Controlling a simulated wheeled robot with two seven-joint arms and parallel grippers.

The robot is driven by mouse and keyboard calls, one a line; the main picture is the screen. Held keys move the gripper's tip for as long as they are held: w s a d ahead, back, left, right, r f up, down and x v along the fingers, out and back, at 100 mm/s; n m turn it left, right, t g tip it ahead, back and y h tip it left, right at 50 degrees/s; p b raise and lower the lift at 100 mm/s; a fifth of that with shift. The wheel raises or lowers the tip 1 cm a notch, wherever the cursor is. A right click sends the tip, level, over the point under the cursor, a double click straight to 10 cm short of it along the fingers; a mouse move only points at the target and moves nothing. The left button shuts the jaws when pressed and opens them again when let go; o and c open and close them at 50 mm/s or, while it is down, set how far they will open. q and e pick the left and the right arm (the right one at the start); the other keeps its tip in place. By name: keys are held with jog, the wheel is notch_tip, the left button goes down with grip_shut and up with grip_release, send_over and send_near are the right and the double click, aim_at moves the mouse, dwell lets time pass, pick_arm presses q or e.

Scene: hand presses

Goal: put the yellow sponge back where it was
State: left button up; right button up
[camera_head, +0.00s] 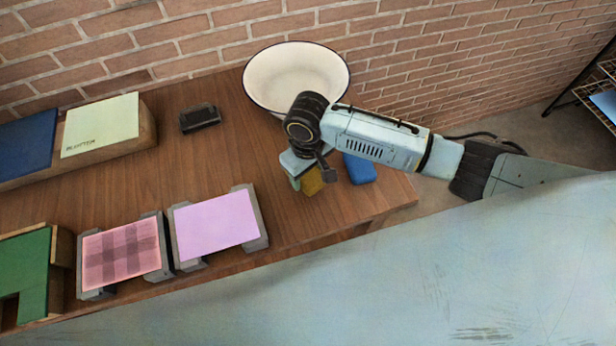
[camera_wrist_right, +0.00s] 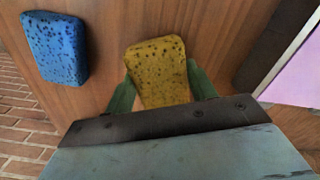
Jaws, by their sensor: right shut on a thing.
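The yellow sponge (camera_head: 313,182) is at the tip of my right gripper (camera_head: 308,184), low over the right part of the wooden table. In the right wrist view the sponge (camera_wrist_right: 158,72) is dark-speckled and sits between the two green fingers of my right gripper (camera_wrist_right: 160,92), which is shut on it. I cannot tell whether the sponge touches the table. A blue sponge (camera_head: 360,168) lies on the table just right of the gripper; it also shows in the right wrist view (camera_wrist_right: 55,48). My left gripper is not in view.
A white bowl (camera_head: 296,76) with a dark rim stands behind my right arm. Presses with a pink panel (camera_head: 215,222), a checked cloth (camera_head: 122,254) and a green piece (camera_head: 24,270) line the front left. A black block (camera_head: 199,117) lies farther back. The table's middle is clear.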

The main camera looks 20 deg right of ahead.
aim_at(308, 180)
jog(key=shift+f, duration=1.5)
jog(key=shift+f, duration=0.1)
jog(key=o, duration=0.9)
notch_tip(308, 180, up, 12)
jog(key=shift+r+p, duration=0.15)
jog(key=shift+p, duration=0.2)
